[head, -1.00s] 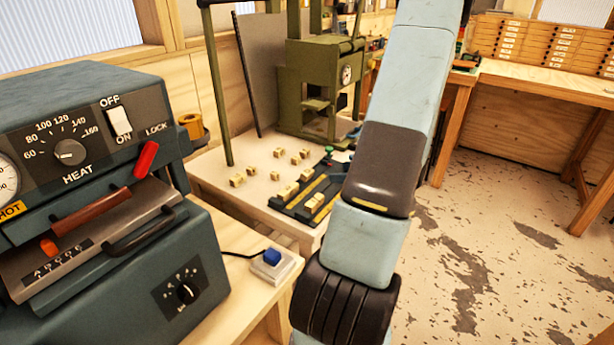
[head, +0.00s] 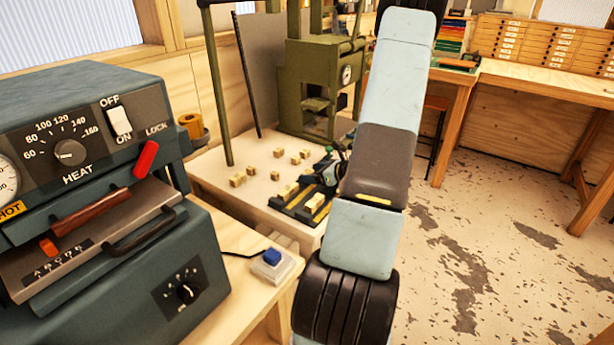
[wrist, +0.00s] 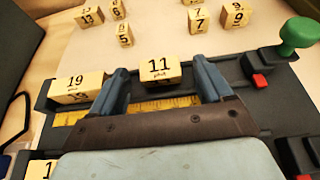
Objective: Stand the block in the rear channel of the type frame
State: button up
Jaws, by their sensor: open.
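In the wrist view, my gripper (wrist: 159,67) is open, with one finger on either side of a pale yellow block marked 11 (wrist: 160,72). Slim gaps show between the block and both fingers. The block looks upright at the rear part of the dark type frame (wrist: 231,72), behind a yellow ruler strip (wrist: 70,117); how deep it sits cannot be told. A block marked 19 (wrist: 78,86) is further left on the frame. In the head view, the gripper (head: 331,172) is small and partly hidden by my arm, over the frame (head: 290,208).
Several loose numbered blocks (wrist: 124,35) stand on the pale table beyond the frame. A green knob (wrist: 298,34) and red clamp pieces (wrist: 260,82) are at the frame's right. In the head view, a green press (head: 310,85) stands behind and a heated machine (head: 110,200) at left.

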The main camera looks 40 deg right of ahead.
jog(key=shift+w+a+f, duration=0.2)
jog(key=shift+w+f, duration=0.1)
jog(key=shift+w, duration=0.3)
jog(key=shift+c, duration=0.2)
jog(key=c, duration=1.2)
